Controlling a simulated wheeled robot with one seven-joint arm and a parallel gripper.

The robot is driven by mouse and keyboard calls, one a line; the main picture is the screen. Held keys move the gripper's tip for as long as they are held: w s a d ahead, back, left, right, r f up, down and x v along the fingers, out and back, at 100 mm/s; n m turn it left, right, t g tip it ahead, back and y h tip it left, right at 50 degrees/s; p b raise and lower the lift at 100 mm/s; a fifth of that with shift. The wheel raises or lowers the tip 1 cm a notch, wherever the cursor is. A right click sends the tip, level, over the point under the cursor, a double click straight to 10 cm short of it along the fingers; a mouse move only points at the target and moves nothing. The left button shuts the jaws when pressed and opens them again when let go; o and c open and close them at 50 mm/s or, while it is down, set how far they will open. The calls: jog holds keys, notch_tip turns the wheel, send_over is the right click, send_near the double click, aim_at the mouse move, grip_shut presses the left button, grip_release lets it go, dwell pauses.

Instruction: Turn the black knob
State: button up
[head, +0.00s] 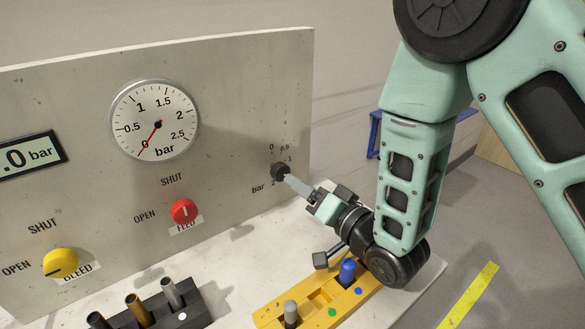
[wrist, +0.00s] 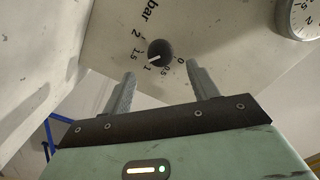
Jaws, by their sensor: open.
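The black knob (head: 281,172) sits on the right part of the upright grey panel, ringed by a bar scale. In the wrist view the black knob (wrist: 159,53) has a white pointer line directed toward the 1 to 1.5 marks. My gripper (head: 291,181) reaches the knob from the right in the head view. In the wrist view my gripper (wrist: 160,76) is open, with one finger to each side below the knob and nothing between them. The knob shows beyond the fingertips; I cannot tell whether they touch it.
The panel (head: 235,100) also carries a round gauge (head: 155,119) with its needle near 0, a red FEED knob (head: 184,211) and a yellow BLEED knob (head: 61,263). On the bench stand a yellow block (head: 275,313) with pegs and a dark block (head: 190,312) with several cylinders.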

aim_at(284, 174)
jog(key=p+x, duration=0.1)
jog(key=x, duration=0.5)
jog(key=shift+w+a, duration=0.1)
jog(key=c, duration=1)
